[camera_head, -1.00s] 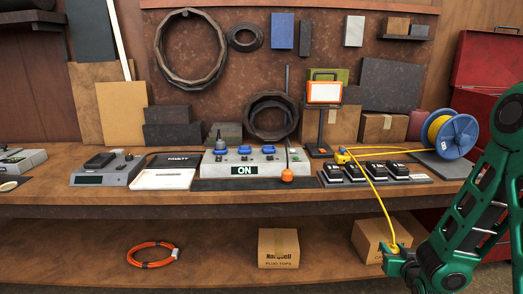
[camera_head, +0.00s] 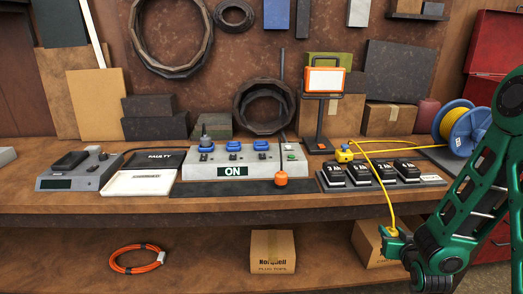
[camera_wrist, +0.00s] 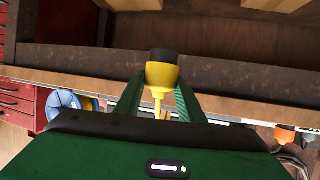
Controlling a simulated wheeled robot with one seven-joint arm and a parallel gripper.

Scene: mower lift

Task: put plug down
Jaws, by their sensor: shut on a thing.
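My gripper (camera_head: 391,236) is in front of the lower right part of the bench, below the bench top's front edge. It is shut on the yellow plug, whose cord rises from the gripper to the bench top. In the wrist view the plug (camera_wrist: 161,75) sits between the two green fingers (camera_wrist: 161,98), with its dark face pointing away from my gripper. The yellow cord (camera_head: 385,190) runs up to a yellow connector block (camera_head: 344,154) and on towards the blue reel (camera_head: 460,130).
The bench top (camera_head: 130,200) holds the grey "ON" panel (camera_head: 233,171), a row of black batteries (camera_head: 360,173) and a work light (camera_head: 324,80). The lower shelf has a carton (camera_head: 272,251), an orange cable coil (camera_head: 137,259) and bare wood between them. Another carton (camera_head: 368,243) stands beside my gripper.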

